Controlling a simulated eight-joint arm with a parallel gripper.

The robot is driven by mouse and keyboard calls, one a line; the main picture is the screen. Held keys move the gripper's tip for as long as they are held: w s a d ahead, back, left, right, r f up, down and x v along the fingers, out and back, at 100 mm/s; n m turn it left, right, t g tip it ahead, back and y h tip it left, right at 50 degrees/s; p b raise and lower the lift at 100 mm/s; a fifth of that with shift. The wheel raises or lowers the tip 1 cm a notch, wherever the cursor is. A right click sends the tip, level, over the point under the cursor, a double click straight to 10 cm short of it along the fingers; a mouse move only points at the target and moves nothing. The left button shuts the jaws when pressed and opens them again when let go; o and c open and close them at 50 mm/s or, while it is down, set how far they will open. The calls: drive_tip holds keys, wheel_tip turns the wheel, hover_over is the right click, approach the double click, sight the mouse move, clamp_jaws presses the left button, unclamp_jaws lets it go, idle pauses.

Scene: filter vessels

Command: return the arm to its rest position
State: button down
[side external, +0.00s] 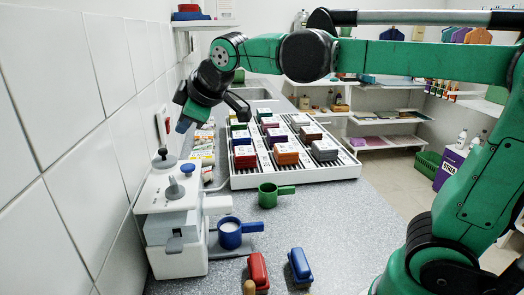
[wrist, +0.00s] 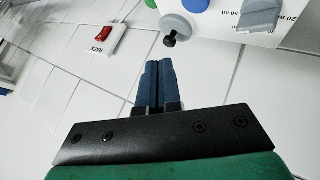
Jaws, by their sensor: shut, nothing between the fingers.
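My green arm reaches in from the right in the side external view. My gripper (side external: 184,124) hangs at its end with blue-grey fingertips, in the air in front of the tiled wall and above the back of the white dispenser. In the wrist view my gripper's fingers (wrist: 158,68) lie side by side, shut and empty. They point toward a grey knob with a black tip on the white dispenser, apart from it as far as I can tell.
The white dispenser (side external: 160,225) stands by the wall. A blue cup (side external: 230,238) and a green cup (side external: 268,199) stand near it. A white rack (side external: 300,175) holds coloured blocks behind. A red block (side external: 258,272) and a blue block (side external: 299,266) lie in front. A red switch (wrist: 103,38) is on the wall.

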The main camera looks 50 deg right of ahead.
drive_tip(key=shift+s, duration=0.1)
drive_tip(key=s+d+f+m+g, duration=0.2)
drive_tip(key=s+f+m, duration=0.6)
drive_tip(key=s+f, duration=0.3)
drive_tip(key=shift+s+d+f, duration=0.15)
drive_tip(key=shift+s+f, duration=0.15)
drive_tip(key=shift+s, duration=0.65)
